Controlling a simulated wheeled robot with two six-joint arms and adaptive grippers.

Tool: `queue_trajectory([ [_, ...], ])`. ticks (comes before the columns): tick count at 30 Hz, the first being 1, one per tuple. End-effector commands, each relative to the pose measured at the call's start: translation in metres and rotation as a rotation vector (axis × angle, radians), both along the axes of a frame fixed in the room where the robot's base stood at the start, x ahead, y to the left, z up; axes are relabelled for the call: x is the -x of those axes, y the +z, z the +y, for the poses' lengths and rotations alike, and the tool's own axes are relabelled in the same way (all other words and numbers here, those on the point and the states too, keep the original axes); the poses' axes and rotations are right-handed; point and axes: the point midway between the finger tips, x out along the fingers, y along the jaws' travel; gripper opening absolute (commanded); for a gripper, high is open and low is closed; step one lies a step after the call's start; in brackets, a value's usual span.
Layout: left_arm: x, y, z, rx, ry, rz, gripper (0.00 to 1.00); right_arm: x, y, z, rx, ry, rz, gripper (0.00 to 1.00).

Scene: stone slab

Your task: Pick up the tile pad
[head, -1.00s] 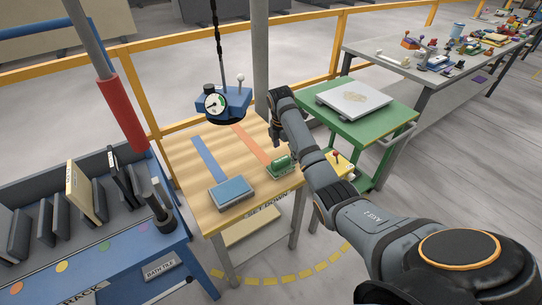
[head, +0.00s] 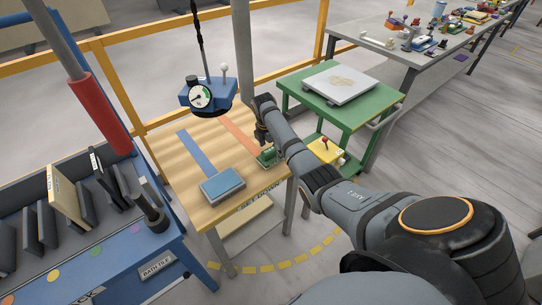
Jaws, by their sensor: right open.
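On the wooden table (head: 187,163) lie a flat blue pad-like block (head: 222,186) and a smaller green handled object (head: 267,157). I cannot tell for sure which is the tile pad. The blue block lies flat near the table's front edge, below a blue strip. The green object sits to its right, near the end of an orange strip, partly covered by my arm. My right gripper (head: 261,135) is open, fingers pointing down, just above and behind the green object. It looks apart from it, but the gap is hard to judge. My left gripper is out of view.
A blue gauge device (head: 208,95) hangs from a chain over the table's back, left of my right gripper. A post stands behind. A green cart (head: 323,112) bears a pale slab (head: 340,84) at right. A blue rack (head: 120,252) with dark tiles is at left.

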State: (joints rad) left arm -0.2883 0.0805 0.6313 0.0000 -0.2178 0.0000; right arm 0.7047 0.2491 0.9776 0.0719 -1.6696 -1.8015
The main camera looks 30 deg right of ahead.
Motion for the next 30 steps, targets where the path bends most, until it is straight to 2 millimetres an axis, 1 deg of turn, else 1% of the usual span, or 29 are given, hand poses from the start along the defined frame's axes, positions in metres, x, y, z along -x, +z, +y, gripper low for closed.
queue_trajectory([
  [1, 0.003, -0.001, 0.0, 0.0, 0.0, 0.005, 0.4, 0.0, -0.009, 0.0, 0.0, 0.0, 0.002, 0.88],
  [4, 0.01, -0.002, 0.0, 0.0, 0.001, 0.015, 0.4, 0.0, -0.02, -0.002, 0.0, 0.0, 0.001, 0.88],
  [8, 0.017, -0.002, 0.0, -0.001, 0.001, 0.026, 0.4, 0.0, -0.023, -0.002, 0.001, 0.0, -0.002, 0.88],
  [11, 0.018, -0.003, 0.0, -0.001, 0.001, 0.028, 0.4, 0.0, -0.023, -0.002, 0.001, 0.001, -0.001, 0.88],
  [12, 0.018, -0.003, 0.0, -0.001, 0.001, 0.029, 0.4, 0.0, -0.023, -0.002, 0.001, 0.001, -0.001, 0.86],
  [25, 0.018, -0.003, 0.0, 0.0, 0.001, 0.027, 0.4, 0.0, -0.023, -0.002, 0.0, 0.0, -0.001, 0.28],
  [26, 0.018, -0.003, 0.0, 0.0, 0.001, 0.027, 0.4, 0.0, -0.022, -0.002, 0.001, 0.0, -0.001, 0.26],
  [30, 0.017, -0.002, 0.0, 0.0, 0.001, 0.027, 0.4, 0.0, -0.022, -0.002, 0.001, 0.0, -0.001, 0.26],
])
